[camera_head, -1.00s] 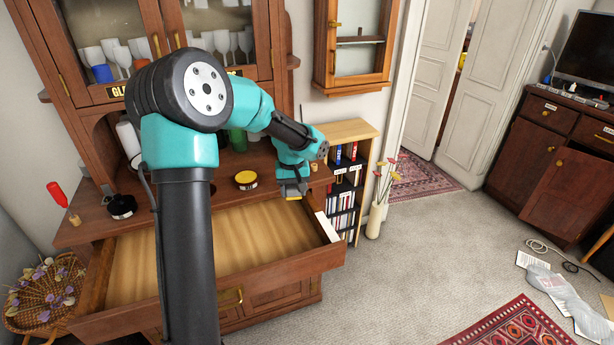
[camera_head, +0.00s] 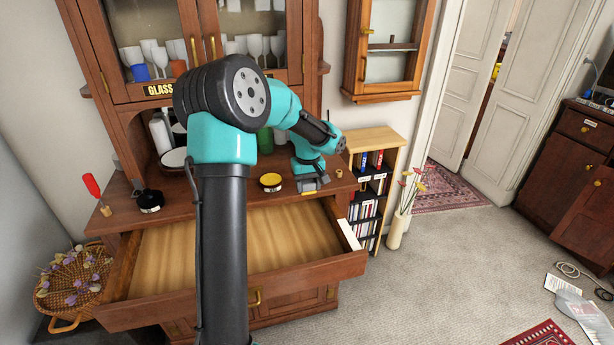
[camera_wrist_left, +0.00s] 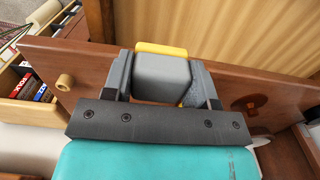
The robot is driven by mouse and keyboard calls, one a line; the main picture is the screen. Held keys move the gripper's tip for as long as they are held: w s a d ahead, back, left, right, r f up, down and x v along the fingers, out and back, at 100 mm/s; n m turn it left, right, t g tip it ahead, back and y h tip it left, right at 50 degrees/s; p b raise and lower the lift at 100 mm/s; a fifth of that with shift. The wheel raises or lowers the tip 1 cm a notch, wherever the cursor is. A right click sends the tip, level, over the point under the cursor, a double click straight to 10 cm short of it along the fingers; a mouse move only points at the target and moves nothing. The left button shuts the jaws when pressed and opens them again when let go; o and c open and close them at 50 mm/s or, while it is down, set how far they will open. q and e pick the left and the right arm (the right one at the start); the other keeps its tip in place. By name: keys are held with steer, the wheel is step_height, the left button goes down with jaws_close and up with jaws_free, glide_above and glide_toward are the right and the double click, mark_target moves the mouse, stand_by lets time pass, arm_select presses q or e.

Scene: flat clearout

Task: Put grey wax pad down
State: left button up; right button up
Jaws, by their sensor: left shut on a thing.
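The grey wax pad (camera_wrist_left: 162,76) is a grey block with a yellow layer at its end, in the left wrist view. My left gripper (camera_wrist_left: 163,84) is shut on it, one finger on each side. In the head view my left gripper (camera_head: 310,186) is at the right end of the cabinet's counter (camera_head: 220,190), near its front edge, pointing down. Only a thin yellow strip of the pad shows there. I cannot tell whether the pad touches the counter. My right gripper is not in view.
An open, empty drawer (camera_head: 225,245) juts out below the counter. A yellow-lidded tin (camera_head: 271,181) stands left of the gripper. A black round tin (camera_head: 149,200) and a red-handled tool (camera_head: 92,187) are farther left. A small bookcase (camera_head: 372,139) stands at right.

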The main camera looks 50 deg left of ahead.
arm_select(q)
steer(key=w+a, duration=0.2)
steer(key=a, duration=0.1)
steer(key=w+a, duration=0.3)
steer(key=w+a+f, duration=0.1)
steer(key=w+a, duration=0.1)
steer(key=a, duration=0.1)
steer(key=shift+w, duration=0.4)
steer(key=shift+w, duration=0.1)
steer(key=shift+w+a+f, duration=0.1)
steer(key=shift+a+f, duration=0.1)
steer(key=shift+f, duration=1.6)
steer(key=shift+f, duration=0.2)
steer(key=o, duration=0.8)
steer(key=shift+r, duration=0.15)
